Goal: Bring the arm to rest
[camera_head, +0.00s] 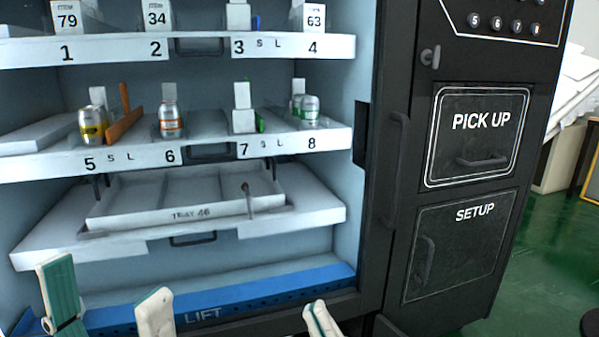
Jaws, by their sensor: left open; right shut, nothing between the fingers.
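My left gripper (108,300) is at the bottom left, in front of the blue lift bar (250,300) of the vending machine. Its two white and green fingers are spread apart with nothing between them. My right gripper (319,318) is at the bottom centre, by the right part of the lift bar. Its fingers are together and hold nothing. Only the fingertips of both grippers show; the arms are out of view below.
A dark panel at the right has a pick up door (475,150) and a setup door (460,250). Green floor (550,270) lies beyond.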

